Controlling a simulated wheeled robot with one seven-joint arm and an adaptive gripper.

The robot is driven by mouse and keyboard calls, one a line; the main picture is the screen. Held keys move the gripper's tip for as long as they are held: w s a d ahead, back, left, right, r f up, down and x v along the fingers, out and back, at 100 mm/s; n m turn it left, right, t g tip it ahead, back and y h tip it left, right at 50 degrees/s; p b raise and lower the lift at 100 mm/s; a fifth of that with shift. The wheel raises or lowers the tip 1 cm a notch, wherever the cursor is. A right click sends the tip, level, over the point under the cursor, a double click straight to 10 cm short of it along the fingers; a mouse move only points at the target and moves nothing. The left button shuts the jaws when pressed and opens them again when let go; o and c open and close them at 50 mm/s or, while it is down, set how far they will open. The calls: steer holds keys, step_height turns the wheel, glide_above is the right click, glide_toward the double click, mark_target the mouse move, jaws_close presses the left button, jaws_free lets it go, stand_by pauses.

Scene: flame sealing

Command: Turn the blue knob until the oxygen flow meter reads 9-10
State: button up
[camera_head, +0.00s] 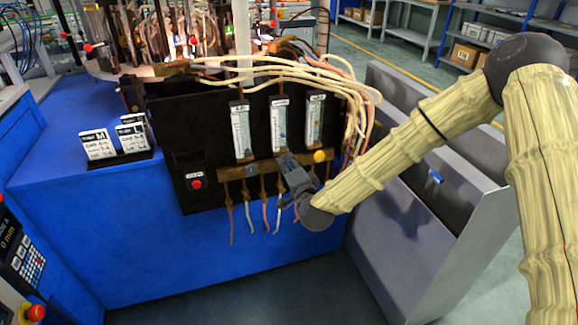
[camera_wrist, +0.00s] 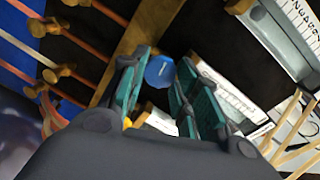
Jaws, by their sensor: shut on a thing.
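The blue knob (camera_wrist: 160,71) shows between my gripper's fingers in the wrist view. My gripper (camera_wrist: 157,88) is shut on it, one teal-padded finger on each side. In the head view my gripper (camera_head: 286,163) reaches the brass bar below the middle flow meter (camera_head: 281,122) and hides the held knob. Two more flow meters stand on the black panel, one on the left (camera_head: 240,130) and one on the right (camera_head: 314,118). Their labels and float levels are too small to read, so I cannot tell the oxygen reading.
A yellow knob (camera_head: 319,156) sits just right of my gripper. The brass bar (camera_head: 233,171) carries several thin hoses hanging below. Pale hoses (camera_head: 290,66) arch over the panel top. A red button (camera_head: 196,183) is at the panel's left. A grey metal bin (camera_head: 400,270) stands at right.

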steer(key=shift+f, duration=0.1)
stand_by(0.3)
steer(key=o, duration=1)
steer(key=v, duration=1.2)
